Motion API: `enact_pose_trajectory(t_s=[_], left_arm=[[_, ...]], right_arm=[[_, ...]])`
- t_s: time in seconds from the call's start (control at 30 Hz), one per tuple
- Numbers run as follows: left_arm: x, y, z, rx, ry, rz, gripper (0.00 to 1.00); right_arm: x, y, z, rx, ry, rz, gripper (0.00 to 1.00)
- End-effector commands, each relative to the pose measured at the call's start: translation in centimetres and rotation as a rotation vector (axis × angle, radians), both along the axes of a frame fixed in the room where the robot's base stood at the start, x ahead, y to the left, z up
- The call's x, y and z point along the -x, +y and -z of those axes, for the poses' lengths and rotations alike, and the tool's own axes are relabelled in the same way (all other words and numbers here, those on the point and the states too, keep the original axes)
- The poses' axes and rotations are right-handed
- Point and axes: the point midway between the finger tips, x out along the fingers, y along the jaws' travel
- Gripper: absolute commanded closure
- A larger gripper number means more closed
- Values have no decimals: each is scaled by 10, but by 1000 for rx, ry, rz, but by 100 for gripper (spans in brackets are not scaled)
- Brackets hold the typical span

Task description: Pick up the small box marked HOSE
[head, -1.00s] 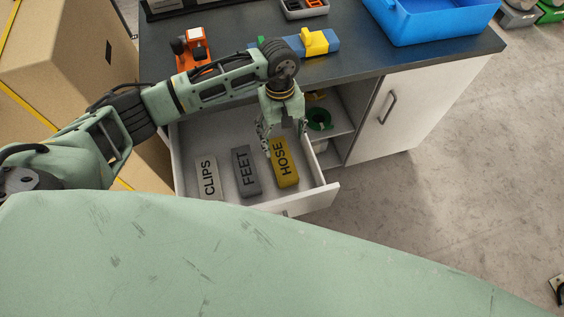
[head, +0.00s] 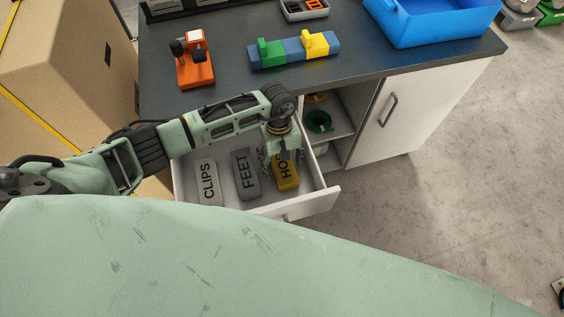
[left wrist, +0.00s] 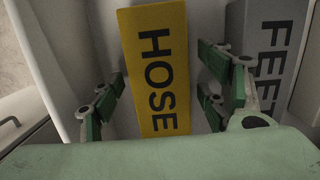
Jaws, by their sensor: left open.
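The yellow HOSE box (head: 285,176) lies in the open drawer, at the right of the boxes there. My left gripper (head: 281,167) is over it in the head view and hides part of its lettering. In the left wrist view the HOSE box (left wrist: 156,72) lies between the green-padded fingers of the open left gripper (left wrist: 160,98), with a gap on each side. The fingers do not grip it. My right gripper is not in view.
The grey FEET box (head: 246,174) is close to the left of HOSE, and the pale CLIPS box (head: 208,182) is farther left. The white drawer (head: 310,202) has walls around them. The dark countertop (head: 360,62) is above, behind the arm. A cardboard box (head: 65,60) stands at the left.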

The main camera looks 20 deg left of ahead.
Motion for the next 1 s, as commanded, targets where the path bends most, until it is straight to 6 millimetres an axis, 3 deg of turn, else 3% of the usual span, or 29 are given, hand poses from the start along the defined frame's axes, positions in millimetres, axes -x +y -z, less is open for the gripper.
enact_pose_trajectory(t_s=[0.13, 0.73, 1.0], left_arm=[[0, 0, 0, 0, 0, 0, 31], [0, 0, 0, -1, -1, 0, 83], [-1, 0, -4, 1, -3, 1, 83]], right_arm=[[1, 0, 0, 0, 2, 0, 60], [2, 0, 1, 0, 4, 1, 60], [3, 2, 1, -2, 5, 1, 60]])
